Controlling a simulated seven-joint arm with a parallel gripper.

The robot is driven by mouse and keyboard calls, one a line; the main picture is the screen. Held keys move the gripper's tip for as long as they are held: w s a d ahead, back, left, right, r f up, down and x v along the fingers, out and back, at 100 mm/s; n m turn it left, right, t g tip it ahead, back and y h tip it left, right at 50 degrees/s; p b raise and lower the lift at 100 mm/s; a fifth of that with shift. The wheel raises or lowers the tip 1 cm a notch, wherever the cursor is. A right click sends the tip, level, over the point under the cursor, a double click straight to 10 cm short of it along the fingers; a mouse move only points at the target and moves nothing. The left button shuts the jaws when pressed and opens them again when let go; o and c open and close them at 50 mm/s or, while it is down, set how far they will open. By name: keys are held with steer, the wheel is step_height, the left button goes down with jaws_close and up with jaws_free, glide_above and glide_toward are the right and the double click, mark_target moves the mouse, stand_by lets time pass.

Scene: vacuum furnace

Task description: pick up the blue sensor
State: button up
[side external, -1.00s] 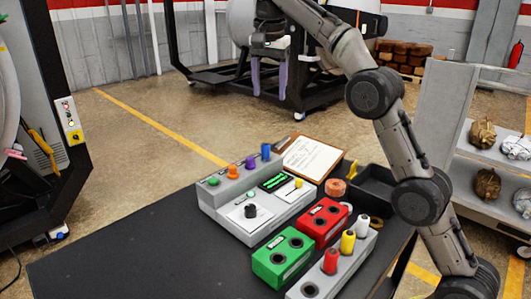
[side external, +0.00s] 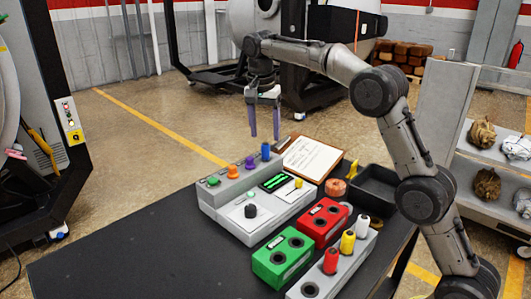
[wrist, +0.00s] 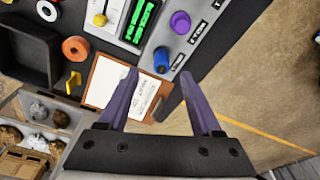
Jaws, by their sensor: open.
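The blue sensor (side external: 266,151) stands upright at the end of a row of coloured pegs on the grey control panel (side external: 225,222). In the wrist view the blue sensor (wrist: 162,58) sits ahead of the fingertips, beside the purple peg (wrist: 180,22). My gripper (side external: 265,134) has purple fingers pointing down and is open and empty. In the side view its fingertips are near the blue sensor, and they appear higher than it. In the wrist view my gripper (wrist: 158,74) shows its two fingers apart with nothing between them but the clipboard edge and floor.
A clipboard (side external: 313,156) lies beside the panel. A red block (side external: 322,222), a green block (side external: 283,257) and a grey holder with red, yellow and white pegs (side external: 355,268) stand nearer. A black tray (side external: 374,182) is at right. The table's left part is clear.

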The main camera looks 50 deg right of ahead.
mark_target(265, 144)
steer(key=shift+w+d+f, duration=0.1)
steer(key=shift+d+f, duration=0.05)
steer(key=shift+f, duration=0.85)
steer(key=shift+w+d+f, duration=0.1)
steer(key=shift+d+f, duration=0.05)
steer(key=shift+f, duration=0.85)
steer(key=shift+w+d+f, duration=0.1)
steer(key=shift+d+f, duration=0.05)
steer(key=shift+f, duration=0.85)
jaws_close()
